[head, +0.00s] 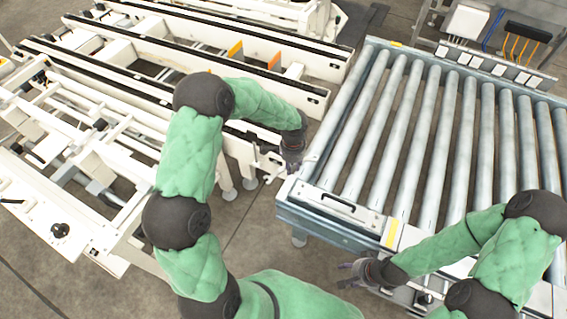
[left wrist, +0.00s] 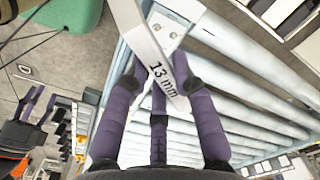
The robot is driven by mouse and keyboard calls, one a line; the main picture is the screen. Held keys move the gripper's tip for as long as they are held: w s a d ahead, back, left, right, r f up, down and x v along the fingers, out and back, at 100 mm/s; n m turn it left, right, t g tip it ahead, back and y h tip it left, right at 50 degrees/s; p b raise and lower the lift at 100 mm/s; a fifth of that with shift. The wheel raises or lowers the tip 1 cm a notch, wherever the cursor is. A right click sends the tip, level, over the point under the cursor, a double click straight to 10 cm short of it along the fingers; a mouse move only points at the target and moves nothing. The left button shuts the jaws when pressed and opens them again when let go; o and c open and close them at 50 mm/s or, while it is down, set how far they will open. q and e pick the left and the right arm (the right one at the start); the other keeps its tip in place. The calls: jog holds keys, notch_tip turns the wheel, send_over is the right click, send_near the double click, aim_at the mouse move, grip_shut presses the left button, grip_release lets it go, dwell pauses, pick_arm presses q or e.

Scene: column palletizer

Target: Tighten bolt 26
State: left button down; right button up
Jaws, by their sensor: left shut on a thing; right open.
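My left gripper (head: 291,160) is beside the near left corner of the roller conveyor. In the left wrist view its purple fingers (left wrist: 162,88) are shut on a flat pale wrench (left wrist: 147,40) marked "13 mm". The wrench slants up to the top edge, and its far end is out of view. Small bolt heads (left wrist: 174,35) show on a pale bracket just right of the wrench; I cannot tell which is bolt 26. My right gripper (head: 352,275) is open and empty, low near the conveyor's front edge; it also shows in the left wrist view (left wrist: 40,103).
The roller conveyor (head: 335,222) fills the right side, its blue-grey frame close to my left gripper. A white machine frame (head: 60,235) with rails stands on the left. A narrow strip of floor (head: 262,225) lies between them.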

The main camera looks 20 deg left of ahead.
pick_arm(q)
jog(key=shift+w+a+f+m+b, duration=0.85)
jog(key=shift+w+a+f+m, duration=0.6)
jog(key=shift+f+m, duration=1.85)
jog(key=shift+w+a+f+m+b, duration=1)
jog(key=shift+a+f+m, duration=1.15)
jog(key=shift+f, duration=1.8)
jog(key=s+d+n+b, duration=0.1)
jog(key=s+n, duration=0.1)
jog(key=n, duration=0.1)
jog(key=s+d+n+b, duration=0.1)
jog(key=s+n+b, duration=0.1)
jog(key=s+d+n+b, duration=0.1)
jog(key=s+n, duration=0.2)
jog(key=shift+d+n, duration=0.35)
jog(key=shift+s+d+n+b, duration=0.6)
jog(key=shift+d+n+b, duration=0.2)
jog(key=shift+n+b, duration=0.25)
jog(key=shift+s+d+n, duration=0.25)
jog(key=shift+d+n, duration=0.05)
jog(key=shift+n, duration=0.25)
jog(key=shift+f+b, duration=1.05)
